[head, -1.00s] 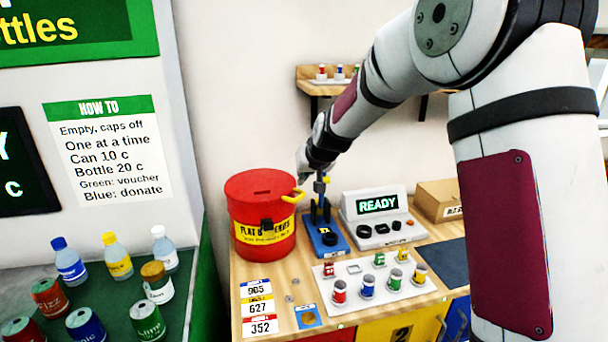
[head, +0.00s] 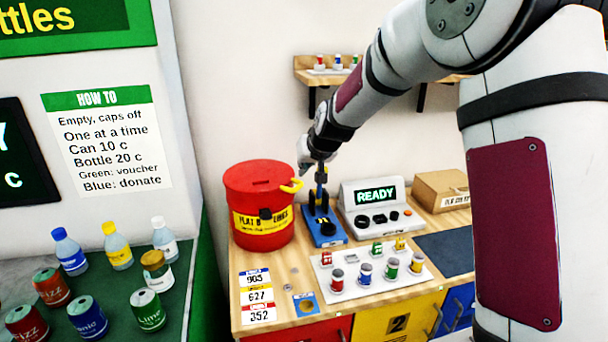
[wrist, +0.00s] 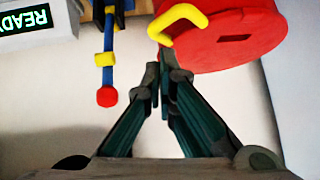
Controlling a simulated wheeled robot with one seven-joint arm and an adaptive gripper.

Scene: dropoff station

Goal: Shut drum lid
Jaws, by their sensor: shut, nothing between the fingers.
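The red drum (head: 262,222) stands upright at the back left of the wooden counter. Its red lid (head: 258,176), with a dark slot, looks level on top in the head view; I cannot tell whether any gap is left under it. A yellow handle (head: 291,186) sticks out from the lid's right side. The lid (wrist: 225,50) and the handle (wrist: 176,22) also show in the wrist view. My gripper (wrist: 162,76) is shut and empty, its tips close beside the handle; I cannot tell whether they touch it. In the head view my fingers are hard to make out.
A blue device (head: 325,230) with an upright lever stands just right of the drum; the lever's red end (wrist: 107,96) is near my fingers. A grey READY unit (head: 375,208) and cardboard box (head: 440,190) stand farther right. Small cans stand on a white board (head: 390,279) in front.

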